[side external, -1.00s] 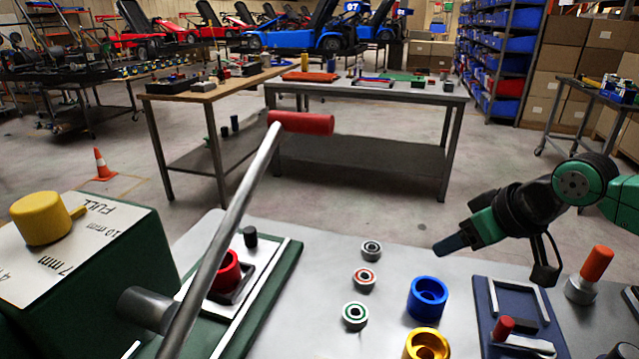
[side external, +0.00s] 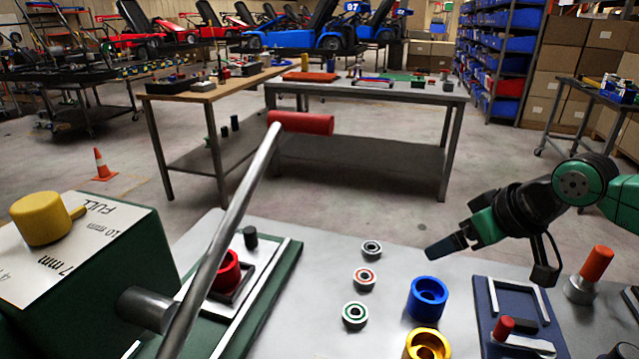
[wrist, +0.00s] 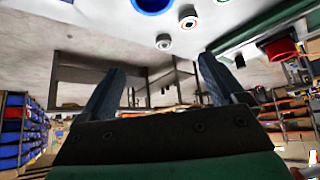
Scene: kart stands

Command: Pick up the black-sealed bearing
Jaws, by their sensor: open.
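The black-sealed bearing (side external: 371,248) lies flat on the grey bench top, farthest back in a row of three small bearings. In the wrist view it appears to be the bearing (wrist: 163,41) nearest the space between my fingers. My gripper (side external: 430,252) is up and to the right of it in the side view, apart from it. The two fingers (wrist: 158,78) are spread in the wrist view with nothing held between them.
A red-sealed bearing (side external: 364,279) and a green-sealed bearing (side external: 355,315) lie nearer. A blue cup (side external: 428,297) and a gold cup (side external: 426,345) stand right of them. A green press (side external: 85,260) with a long red-handled lever stands left. A blue fixture plate (side external: 515,320) lies right.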

